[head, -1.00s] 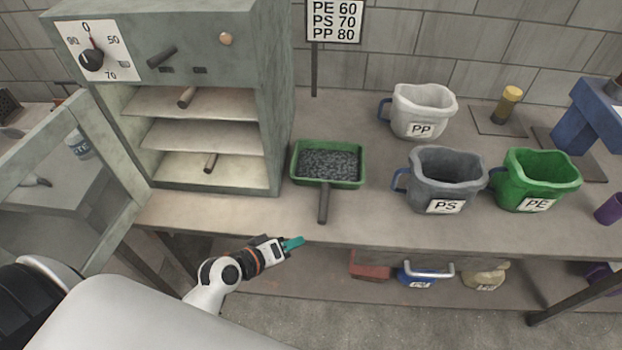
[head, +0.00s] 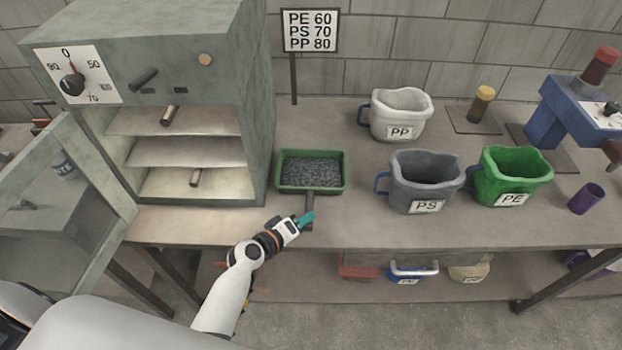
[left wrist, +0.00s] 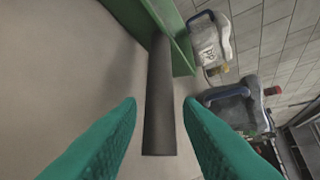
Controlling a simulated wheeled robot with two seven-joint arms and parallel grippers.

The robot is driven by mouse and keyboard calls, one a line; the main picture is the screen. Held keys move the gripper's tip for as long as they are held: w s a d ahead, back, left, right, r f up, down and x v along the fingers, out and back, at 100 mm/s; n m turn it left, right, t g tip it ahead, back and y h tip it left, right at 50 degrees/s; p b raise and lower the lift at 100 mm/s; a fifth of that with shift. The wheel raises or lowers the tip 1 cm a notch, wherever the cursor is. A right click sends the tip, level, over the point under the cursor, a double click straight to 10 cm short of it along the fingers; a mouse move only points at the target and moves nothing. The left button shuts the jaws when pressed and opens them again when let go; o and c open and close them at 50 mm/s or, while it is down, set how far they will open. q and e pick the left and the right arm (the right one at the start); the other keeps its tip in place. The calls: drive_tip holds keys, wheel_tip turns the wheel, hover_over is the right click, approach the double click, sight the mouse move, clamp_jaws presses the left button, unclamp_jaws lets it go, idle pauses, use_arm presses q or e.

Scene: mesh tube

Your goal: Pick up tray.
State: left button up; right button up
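The green tray (head: 312,187) holds dark grey granules and sits on the workbench, right of the oven cabinet. Its dark handle (head: 310,205) points toward the bench's front edge. My left gripper (head: 304,220) is at the handle's near end. In the left wrist view the left gripper (left wrist: 160,112) is open, with a teal finger on each side of the handle (left wrist: 160,95) and gaps between them. The tray's green wall (left wrist: 180,45) shows beyond the handle there. My right gripper is not in view.
The open oven cabinet (head: 182,150) with shelves stands left of the tray. Tubs labelled PP (head: 401,112), PS (head: 425,178) and PE (head: 511,175) stand to the right. A sign (head: 310,31) stands behind. Bench space between tray and PS tub is clear.

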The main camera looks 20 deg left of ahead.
use_arm(q)
drive_tip(key=shift+w+d+f, duration=0.25)
drive_tip(key=shift+w+f, duration=0.05)
drive_tip(key=shift+w, duration=0.25)
drive_tip(key=shift+r, duration=0.1)
clamp_jaws()
drive_tip(key=shift+r+p, duration=0.65)
drive_tip(key=shift+r, duration=4.35)
